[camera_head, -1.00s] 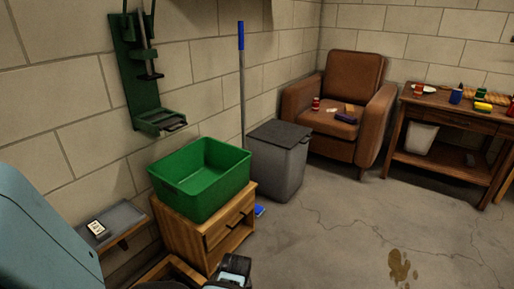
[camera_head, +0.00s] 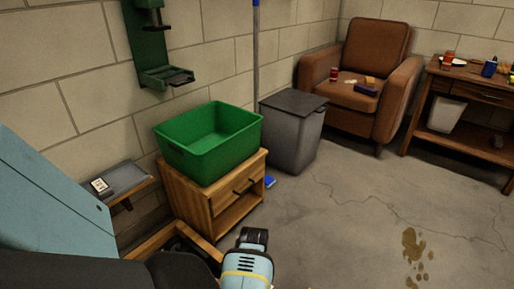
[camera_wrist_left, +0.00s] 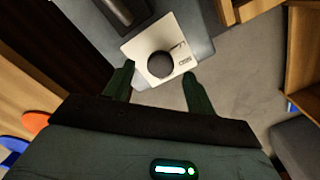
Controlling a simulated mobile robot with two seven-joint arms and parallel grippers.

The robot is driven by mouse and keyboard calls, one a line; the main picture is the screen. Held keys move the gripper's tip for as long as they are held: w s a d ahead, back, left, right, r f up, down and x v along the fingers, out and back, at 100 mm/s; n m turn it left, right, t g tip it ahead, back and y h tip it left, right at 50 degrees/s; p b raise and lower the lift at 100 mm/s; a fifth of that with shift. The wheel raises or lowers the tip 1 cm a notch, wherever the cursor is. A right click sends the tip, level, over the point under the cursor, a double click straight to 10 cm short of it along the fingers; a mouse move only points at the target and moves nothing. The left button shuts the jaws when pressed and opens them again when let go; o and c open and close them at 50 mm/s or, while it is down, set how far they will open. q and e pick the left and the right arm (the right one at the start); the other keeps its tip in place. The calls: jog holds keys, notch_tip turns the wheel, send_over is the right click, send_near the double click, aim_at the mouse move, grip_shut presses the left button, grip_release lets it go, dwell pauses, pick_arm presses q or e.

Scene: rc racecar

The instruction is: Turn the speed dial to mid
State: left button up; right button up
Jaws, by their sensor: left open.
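The speed dial shows in the left wrist view as a dark round knob (camera_wrist_left: 160,64) on a pale square plate (camera_wrist_left: 138,50) with small dark markings. The plate lies on a grey surface. My left gripper (camera_wrist_left: 158,72) is open, with one dark green finger to each side of the knob in the picture. Nothing shows held between the fingers, and contact with the knob cannot be told. In the head view a small pale plate (camera_head: 100,186) lies on a grey wall shelf (camera_head: 127,181) at left. My right gripper is not in view.
A green bin (camera_head: 210,143) stands on a wooden cabinet (camera_head: 222,197) just right of the shelf. A grey trash can (camera_head: 291,135), a brown armchair (camera_head: 365,75) and a wooden table (camera_head: 470,90) stand farther back. The floor at right is clear apart from a brown stain.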

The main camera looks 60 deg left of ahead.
pick_arm(q)
jog(key=shift+f+b, duration=0.55)
jog(key=shift+f, duration=0.7)
jog(key=shift+c, duration=0.5)
jog(key=c, duration=0.9)
